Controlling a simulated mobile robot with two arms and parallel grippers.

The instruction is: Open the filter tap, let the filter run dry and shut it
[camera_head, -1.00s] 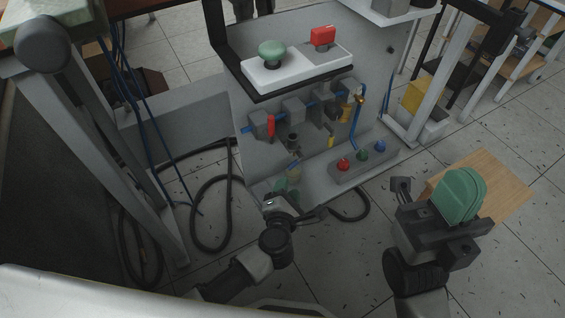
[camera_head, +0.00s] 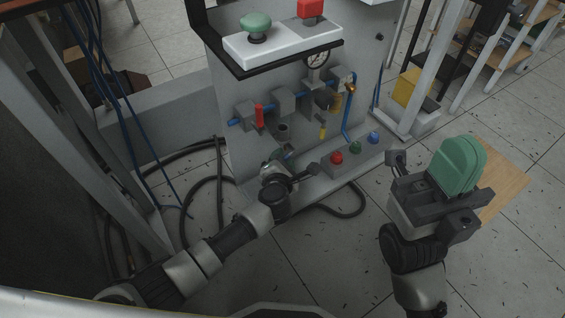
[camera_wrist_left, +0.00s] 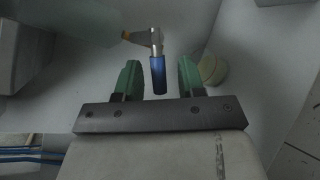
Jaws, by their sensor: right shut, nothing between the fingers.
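In the left wrist view, a tap with a blue handle (camera_wrist_left: 158,76), a grey metal body and a small orange tip shows between the two green fingers of my left gripper (camera_wrist_left: 160,80). The fingers are open, one on each side of the handle, with a gap on both sides. In the head view, my left gripper (camera_head: 282,155) reaches under the pipe row at the panel's lower part, and its fingers are mostly hidden. A dark cylindrical part (camera_head: 283,130) hangs just above it. My right gripper (camera_head: 460,163) is shut and empty, away from the panel, its green fingers together.
The grey panel (camera_head: 225,150) carries a red handle (camera_head: 260,115), a gauge (camera_head: 318,57) and blue pipes. Black hoses (camera_head: 205,195) lie on the floor to the left. Floor is free in front.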

